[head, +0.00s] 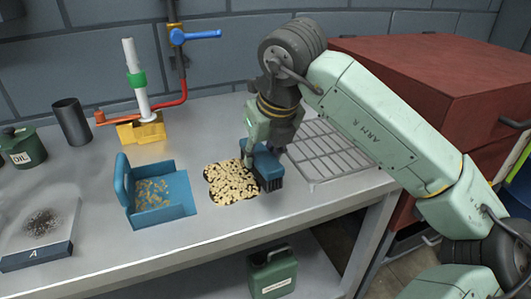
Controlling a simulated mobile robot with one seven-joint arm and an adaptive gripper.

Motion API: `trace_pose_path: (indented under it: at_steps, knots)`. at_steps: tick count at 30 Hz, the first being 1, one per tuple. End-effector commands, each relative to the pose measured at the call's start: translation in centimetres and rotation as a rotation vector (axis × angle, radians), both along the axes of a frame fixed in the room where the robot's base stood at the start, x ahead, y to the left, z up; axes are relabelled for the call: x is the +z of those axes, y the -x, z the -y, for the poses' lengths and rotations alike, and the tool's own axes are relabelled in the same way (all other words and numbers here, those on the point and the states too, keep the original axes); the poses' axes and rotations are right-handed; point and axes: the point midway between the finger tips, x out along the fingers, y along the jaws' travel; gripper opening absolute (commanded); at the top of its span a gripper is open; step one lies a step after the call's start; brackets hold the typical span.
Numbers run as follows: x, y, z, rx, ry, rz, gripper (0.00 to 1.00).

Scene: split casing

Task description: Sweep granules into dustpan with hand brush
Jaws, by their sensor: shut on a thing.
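A blue hand brush (266,166) with dark bristles stands on the bench at the right edge of the granules. My gripper (262,145) is shut on the brush from above; the fingertips are partly hidden by the brush and my arm. The pale granules (231,184) lie in a patch with dark gaps on the bench, left of the brush. A blue dustpan (178,190) lies further left, its open side facing the granules. Some granules (152,192) are in it. A strip of bare bench separates it from the patch.
A wire rack (325,152) lies right of the brush. A yellow-based stand (142,130) with a white tube, a dark cup (72,122) and a green oil can (22,148) are behind and left. A scale (38,254) with dark grains stands front left.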

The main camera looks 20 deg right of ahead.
Motion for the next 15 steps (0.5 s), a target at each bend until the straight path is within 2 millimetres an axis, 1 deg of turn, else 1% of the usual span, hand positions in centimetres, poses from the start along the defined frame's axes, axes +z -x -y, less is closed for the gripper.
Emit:
trace_pose_path:
  at_steps: [1,4,15]
  knots:
    - [-0.3,0.1,-0.3,0.004,0.000,-0.005,0.11]
    - [-0.3,0.1,-0.8,0.005,0.001,-0.005,0.11]
    - [-0.3,0.1,-1.6,0.005,0.001,-0.007,0.11]
